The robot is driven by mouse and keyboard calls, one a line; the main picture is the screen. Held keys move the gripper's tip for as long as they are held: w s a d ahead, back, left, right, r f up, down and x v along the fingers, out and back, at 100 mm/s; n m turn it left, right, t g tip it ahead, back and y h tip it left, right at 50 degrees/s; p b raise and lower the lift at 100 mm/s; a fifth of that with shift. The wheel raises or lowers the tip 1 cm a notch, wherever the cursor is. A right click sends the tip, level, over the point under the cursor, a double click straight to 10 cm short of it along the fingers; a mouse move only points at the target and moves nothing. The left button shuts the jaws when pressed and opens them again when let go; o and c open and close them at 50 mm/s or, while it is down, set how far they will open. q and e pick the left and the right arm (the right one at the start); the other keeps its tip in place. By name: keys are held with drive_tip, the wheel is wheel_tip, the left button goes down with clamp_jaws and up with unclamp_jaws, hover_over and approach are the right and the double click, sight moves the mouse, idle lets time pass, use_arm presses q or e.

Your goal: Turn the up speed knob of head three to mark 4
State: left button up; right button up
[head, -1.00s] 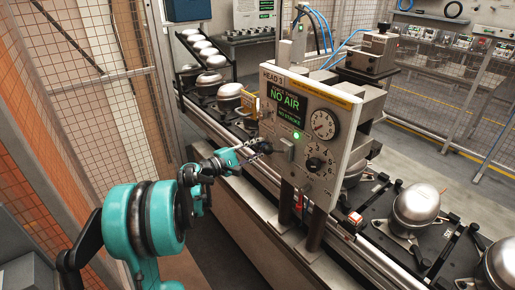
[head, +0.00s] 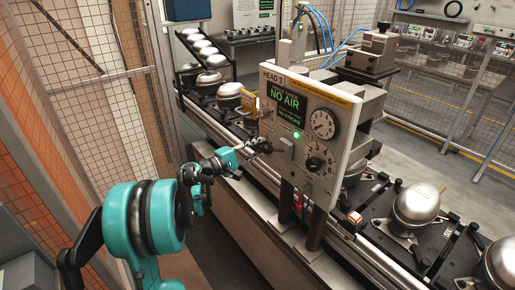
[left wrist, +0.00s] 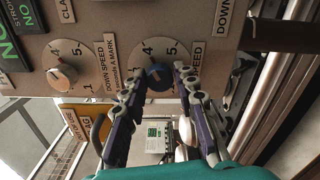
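The head three panel (head: 345,110) stands over the conveyor in the head view, with a lit NO AIR screen. My left gripper (head: 264,147) is at the panel's left part and hides what lies behind it. In the left wrist view, a dark blue knob (left wrist: 158,79) sits on a white dial with figures including 3, 4 and 5. Its label is partly hidden, with SPEED readable. My left gripper's fingertips (left wrist: 161,78) are apart, one on each side of this knob. I cannot tell whether they touch it, nor its exact setting. My right gripper is not in view.
A grey down speed knob (left wrist: 62,75) is left of the blue one in the left wrist view. In the head view, a dark dial knob (head: 315,163) and a gauge (head: 322,124) are on the panel. Compressors (head: 416,206) stand on pallets. A mesh fence (head: 95,100) is at the left.

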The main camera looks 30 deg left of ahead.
use_arm(q)
drive_tip(key=shift+o, duration=1.3)
drive_tip(key=v, duration=1.2)
